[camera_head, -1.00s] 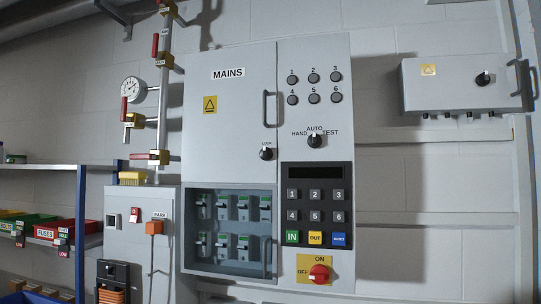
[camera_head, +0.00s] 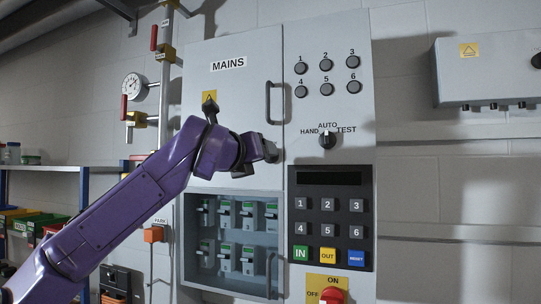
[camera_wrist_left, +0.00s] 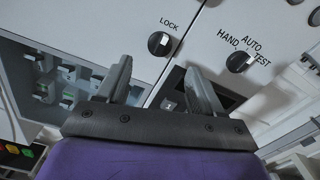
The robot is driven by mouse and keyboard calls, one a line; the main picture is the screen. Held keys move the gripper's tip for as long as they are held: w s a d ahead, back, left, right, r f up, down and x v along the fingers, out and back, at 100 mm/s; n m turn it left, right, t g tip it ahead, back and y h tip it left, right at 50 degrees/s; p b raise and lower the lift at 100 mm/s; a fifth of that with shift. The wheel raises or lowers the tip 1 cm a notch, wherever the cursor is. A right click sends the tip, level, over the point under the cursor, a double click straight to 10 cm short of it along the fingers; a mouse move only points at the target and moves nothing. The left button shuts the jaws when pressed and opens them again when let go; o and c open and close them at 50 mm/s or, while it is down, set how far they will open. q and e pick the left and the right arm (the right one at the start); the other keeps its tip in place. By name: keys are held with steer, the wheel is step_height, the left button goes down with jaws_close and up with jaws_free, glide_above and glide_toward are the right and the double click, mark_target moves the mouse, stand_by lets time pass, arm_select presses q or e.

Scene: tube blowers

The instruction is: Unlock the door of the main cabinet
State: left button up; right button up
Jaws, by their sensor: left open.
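The main cabinet (camera_head: 235,100) is grey, with a MAINS label on its upper door. The door is closed and has a vertical handle (camera_head: 268,103) on its right side. My left gripper (camera_head: 268,150) is in front of the door's lower right, and the arm hides the lock knob in the head view. In the left wrist view the round black LOCK knob (camera_wrist_left: 159,43) stands just beyond my left gripper (camera_wrist_left: 160,85), above the gap between its fingers. The fingers are open and empty, apart from the knob. My right gripper is not in view.
The HAND/AUTO/TEST knob (camera_head: 327,140) is right of the door, above the keypad (camera_head: 329,218). A red rotary switch (camera_head: 333,290) sits below. Breakers show behind the lower window (camera_head: 232,230). A smaller grey box (camera_head: 490,75) is on the right wall.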

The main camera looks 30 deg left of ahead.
arm_select(q)
steer(key=p+x, duration=0.2)
steer(key=x, duration=0.5)
steer(key=shift+w, duration=0.3)
steer(key=c, duration=1.1)
steer(key=shift+o, duration=0.2)
